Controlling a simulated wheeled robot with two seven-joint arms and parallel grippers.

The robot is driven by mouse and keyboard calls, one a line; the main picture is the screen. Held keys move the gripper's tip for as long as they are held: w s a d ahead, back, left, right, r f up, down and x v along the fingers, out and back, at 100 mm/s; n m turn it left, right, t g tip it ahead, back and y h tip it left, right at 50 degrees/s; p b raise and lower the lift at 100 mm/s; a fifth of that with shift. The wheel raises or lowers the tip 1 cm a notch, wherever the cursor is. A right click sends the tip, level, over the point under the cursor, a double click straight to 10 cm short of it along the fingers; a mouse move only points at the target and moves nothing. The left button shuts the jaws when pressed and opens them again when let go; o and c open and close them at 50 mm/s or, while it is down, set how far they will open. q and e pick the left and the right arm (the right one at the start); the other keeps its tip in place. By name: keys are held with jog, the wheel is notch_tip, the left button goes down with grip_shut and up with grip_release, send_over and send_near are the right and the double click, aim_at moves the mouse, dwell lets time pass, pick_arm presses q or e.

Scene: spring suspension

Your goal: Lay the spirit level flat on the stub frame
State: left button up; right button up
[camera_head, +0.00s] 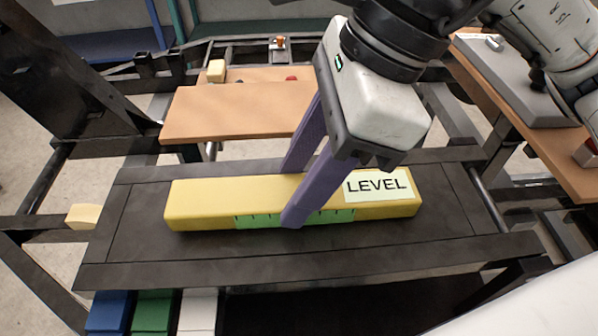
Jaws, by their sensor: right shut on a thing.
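The spirit level (205,203) is a long yellow block with a green marked window and a "LEVEL" label. It lies lengthwise, left to right, over the dark stub frame (330,262); it looks flat on the frame's top, though a small gap beneath cannot be ruled out. My right gripper (292,197) reaches down from the upper right, its two purple fingers shut on the level's middle, one on the near side and one on the far side. The near finger hides part of the green window. My left gripper is not in view.
A wooden board (235,112) stands behind the frame. A wooden bench (545,150) with a grey device (520,85) is at the right. Blue, green (153,312) and white blocks sit below the frame's near left edge. Dark rails surround the frame.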

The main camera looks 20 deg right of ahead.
jog(key=shift+f+b, duration=0.2)
jog(key=shift+b, duration=0.2)
jog(key=o, duration=1.4)
jog(key=shift+r+p, duration=0.5)
jog(key=shift+p, duration=0.05)
jog(key=v, duration=1.1)
jog(key=shift+s+d+r, duration=0.1)
jog(key=shift+d+r, duration=0.1)
jog(key=shift+r, duration=0.05)
